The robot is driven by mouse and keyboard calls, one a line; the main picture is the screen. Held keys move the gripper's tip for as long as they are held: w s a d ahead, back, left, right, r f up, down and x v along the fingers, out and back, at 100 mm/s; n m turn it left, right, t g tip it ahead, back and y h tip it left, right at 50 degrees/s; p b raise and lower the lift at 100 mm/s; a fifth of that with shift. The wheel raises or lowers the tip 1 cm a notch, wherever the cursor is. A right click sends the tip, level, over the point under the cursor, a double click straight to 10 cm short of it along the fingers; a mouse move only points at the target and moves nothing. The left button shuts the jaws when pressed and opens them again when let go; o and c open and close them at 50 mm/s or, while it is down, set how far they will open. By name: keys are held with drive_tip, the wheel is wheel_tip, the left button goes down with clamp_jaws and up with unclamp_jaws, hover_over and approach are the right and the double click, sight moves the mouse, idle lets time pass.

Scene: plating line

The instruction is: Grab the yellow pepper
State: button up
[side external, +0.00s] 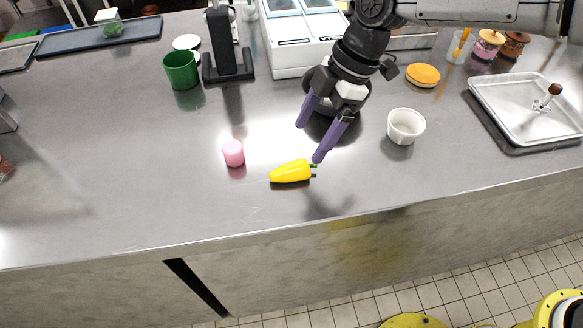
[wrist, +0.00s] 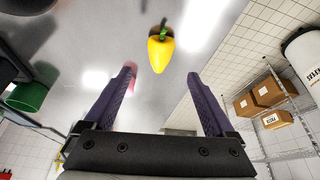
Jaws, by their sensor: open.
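A yellow pepper (side external: 291,171) with a green stem lies on its side on the steel counter, its stem end toward the right. In the wrist view the pepper (wrist: 160,53) shows ahead of the fingertips, roughly centred between them. My gripper (side external: 311,142) has two purple fingers spread apart with nothing between them. In the side view its nearer fingertip appears close to the pepper's stem end; I cannot tell the exact gap. In the wrist view the gripper (wrist: 160,73) is open, and the pepper is outside the jaws.
A pink cylinder (side external: 233,153) stands left of the pepper. A white cup (side external: 405,126) is to the right, and a green cup (side external: 182,70) at the back left. A metal tray (side external: 490,92) lies far right. The counter's front left is clear.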

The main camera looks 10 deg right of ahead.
sight(294, 165)
drive_tip(key=x, duration=0.8)
drive_tip(key=shift+a+f, duration=0.1)
drive_tip(key=shift+f, duration=0.2)
drive_tip(key=c, duration=1.4)
